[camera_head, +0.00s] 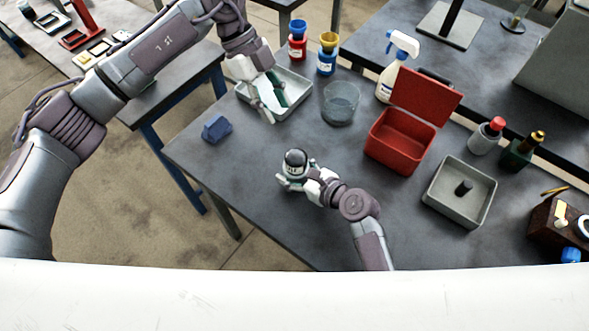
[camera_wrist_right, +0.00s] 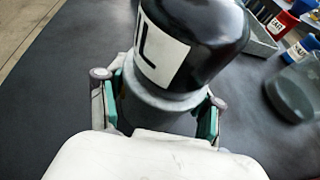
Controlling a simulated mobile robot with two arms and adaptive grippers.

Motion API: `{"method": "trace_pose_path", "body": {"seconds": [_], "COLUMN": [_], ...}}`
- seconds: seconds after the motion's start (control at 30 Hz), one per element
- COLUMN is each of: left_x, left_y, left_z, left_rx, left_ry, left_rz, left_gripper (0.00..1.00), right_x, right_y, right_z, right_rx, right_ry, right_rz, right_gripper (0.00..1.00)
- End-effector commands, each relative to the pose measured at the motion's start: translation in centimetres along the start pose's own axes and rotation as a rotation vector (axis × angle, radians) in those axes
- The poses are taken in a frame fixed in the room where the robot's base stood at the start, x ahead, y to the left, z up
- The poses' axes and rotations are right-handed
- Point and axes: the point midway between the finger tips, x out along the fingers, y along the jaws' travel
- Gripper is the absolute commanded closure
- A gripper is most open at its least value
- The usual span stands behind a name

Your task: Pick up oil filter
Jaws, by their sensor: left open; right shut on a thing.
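The oil filter (camera_head: 294,160) is a dark cylinder with a grey lower band and a white label, above the front left part of the table. It also shows large in the right wrist view (camera_wrist_right: 190,50), with part of the lettering readable as "IL". My right gripper (camera_head: 290,181) is shut on it, with a teal-padded finger on each side of its lower part. I cannot tell whether the filter touches the table. My left gripper (camera_head: 271,106) is open over the grey tray (camera_head: 295,110) at the back left, and looks empty.
A blue block (camera_head: 216,128) lies near the left edge. A clear beaker (camera_head: 340,103), an open red box (camera_head: 398,143), a spray bottle (camera_head: 393,75) and a grey square bin (camera_head: 459,192) stand to the right. Red (camera_head: 297,45) and blue (camera_head: 327,60) bottles stand behind. The front centre is clear.

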Motion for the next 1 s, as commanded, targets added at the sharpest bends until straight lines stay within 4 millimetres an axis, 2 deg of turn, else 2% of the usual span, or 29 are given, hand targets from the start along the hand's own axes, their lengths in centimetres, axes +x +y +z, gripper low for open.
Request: {"method": "trace_pose_path", "body": {"seconds": [0.03, 0.13, 0.27, 0.47, 0.8, 1.0], "left_x": [0.0, 0.1, 0.7, 2.1, 4.0, 4.6], "left_y": [0.0, 0.0, 0.1, 0.2, 0.5, 0.5], "left_z": [0.0, -0.1, -0.5, -1.2, -2.4, -2.8], "left_rx": [0.002, 0.039, 0.217, 0.737, 1.669, 2.013], "left_ry": [0.0, -0.009, -0.05, -0.156, -0.275, -0.284], "left_rz": [0.0, 0.003, 0.02, 0.098, 0.354, 0.492], "left_gripper": [0.5, 0.33, 0.33, 0.33, 0.33, 0.33], "right_x": [0.0, 0.0, 0.0, 0.0, 0.0, 0.0], "right_y": [0.0, 0.0, 0.0, 0.0, 0.0, 0.0], "right_z": [0.0, 0.0, 0.0, -0.1, -0.1, -0.1], "right_rx": [-0.001, -0.001, -0.001, -0.001, -0.001, -0.001], "right_ry": [0.001, 0.001, 0.001, 0.001, 0.001, 0.001], "right_rz": [0.0, 0.0, 0.0, 0.0, 0.0, 0.0], "right_gripper": [0.87, 0.87, 0.87, 0.87, 0.87, 0.87]}}
